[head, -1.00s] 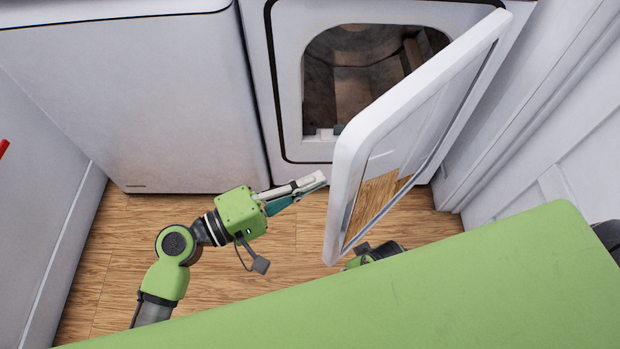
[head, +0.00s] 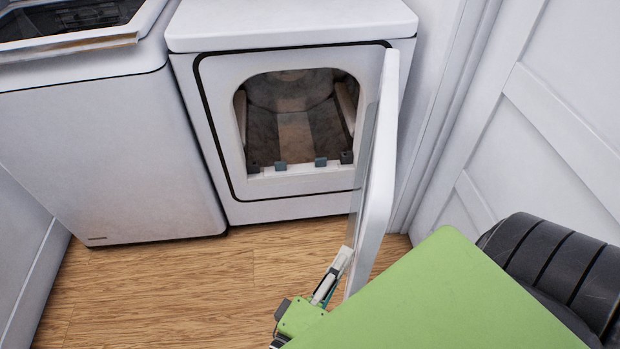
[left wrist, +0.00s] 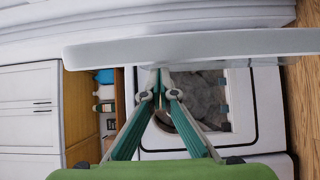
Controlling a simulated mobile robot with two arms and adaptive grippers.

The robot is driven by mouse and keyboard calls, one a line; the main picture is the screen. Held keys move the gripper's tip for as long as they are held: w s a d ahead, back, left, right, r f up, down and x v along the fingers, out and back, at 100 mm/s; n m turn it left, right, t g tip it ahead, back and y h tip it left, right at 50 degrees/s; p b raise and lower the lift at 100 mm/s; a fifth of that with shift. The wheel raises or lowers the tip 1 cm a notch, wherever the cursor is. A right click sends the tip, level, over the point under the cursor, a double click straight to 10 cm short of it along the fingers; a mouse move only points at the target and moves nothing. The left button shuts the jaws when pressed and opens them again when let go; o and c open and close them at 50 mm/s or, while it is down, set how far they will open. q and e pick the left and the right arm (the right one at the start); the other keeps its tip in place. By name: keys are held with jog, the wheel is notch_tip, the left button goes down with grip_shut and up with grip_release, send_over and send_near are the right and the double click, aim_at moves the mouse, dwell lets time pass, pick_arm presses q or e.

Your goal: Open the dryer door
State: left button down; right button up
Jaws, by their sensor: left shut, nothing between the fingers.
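The white dryer (head: 290,32) stands at the back with its drum opening showing. Its door (head: 378,175) is swung well out on the right-hand side and is seen nearly edge-on. My left gripper (head: 345,256) is shut and empty, low beside the left, inner side of the door. Its tips are at or very near the door; I cannot tell whether they touch. In the left wrist view the shut fingertips (left wrist: 161,74) point toward the door (left wrist: 200,48), which spans the view, with the dryer opening (left wrist: 207,92) beside them. My right gripper is out of view.
The white washer (head: 105,150) stands left of the dryer. A white panelled wall or door (head: 560,120) is close on the right. Wooden floor (head: 180,285) is clear in front of the machines. Shelves with bottles (left wrist: 106,92) show in the left wrist view.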

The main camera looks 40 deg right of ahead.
aim_at(372, 258)
pick_arm(q)
jog(key=s+d, duration=0.2)
jog(key=shift+s+d, duration=0.15)
jog(key=shift+s, duration=0.2)
jog(key=shift+s+d, duration=0.4)
jog(key=shift+s, duration=0.15)
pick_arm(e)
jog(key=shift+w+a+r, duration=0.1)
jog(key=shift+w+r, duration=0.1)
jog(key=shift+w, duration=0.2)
